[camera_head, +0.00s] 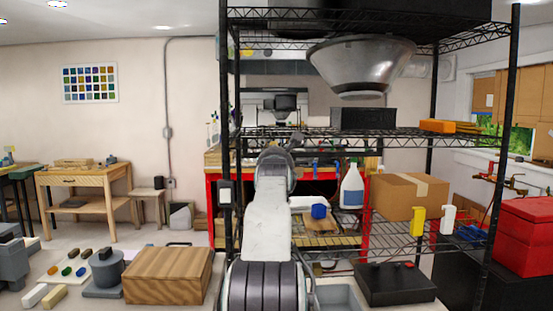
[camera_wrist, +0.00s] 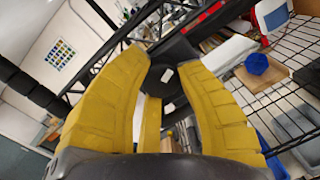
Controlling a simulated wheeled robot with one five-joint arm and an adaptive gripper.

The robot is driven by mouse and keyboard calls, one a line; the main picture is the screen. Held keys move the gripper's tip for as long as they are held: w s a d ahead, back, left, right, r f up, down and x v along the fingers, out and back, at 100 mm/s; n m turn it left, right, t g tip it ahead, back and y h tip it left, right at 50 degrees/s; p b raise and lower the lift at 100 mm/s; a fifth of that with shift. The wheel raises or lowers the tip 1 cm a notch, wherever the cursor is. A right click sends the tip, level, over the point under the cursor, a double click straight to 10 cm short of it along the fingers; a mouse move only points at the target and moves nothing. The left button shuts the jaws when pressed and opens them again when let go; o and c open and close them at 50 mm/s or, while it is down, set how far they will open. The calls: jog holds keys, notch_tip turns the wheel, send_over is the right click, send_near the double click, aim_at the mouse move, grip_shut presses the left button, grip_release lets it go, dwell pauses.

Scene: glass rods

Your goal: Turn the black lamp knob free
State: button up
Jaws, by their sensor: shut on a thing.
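My gripper (camera_wrist: 165,62) has yellow fingers on both sides of a dark, round-ended part, the black lamp knob (camera_wrist: 166,82), in the wrist view. It is shut on the knob, which shows a small pale spot on its face. The fingers and the palm hide part of the knob, and its fit to the lamp is unclear. In the head view my arm stands before the shelf rack and hides the gripper's fingers and most of what they hold.
A black wire rack (camera_head: 330,134) surrounds the work area. A white bottle (camera_head: 352,188), a blue object (camera_head: 319,211) and a cardboard box (camera_head: 408,196) stand on its lower shelf to the right. A large metal lamp shade (camera_head: 360,64) hangs above. A wooden block (camera_head: 168,275) lies at left.

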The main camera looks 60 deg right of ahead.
jog(key=o, duration=0.9)
jog(key=shift+w, duration=0.1)
jog(key=shift+v, duration=6.05)
jog(key=shift+d, duration=0.1)
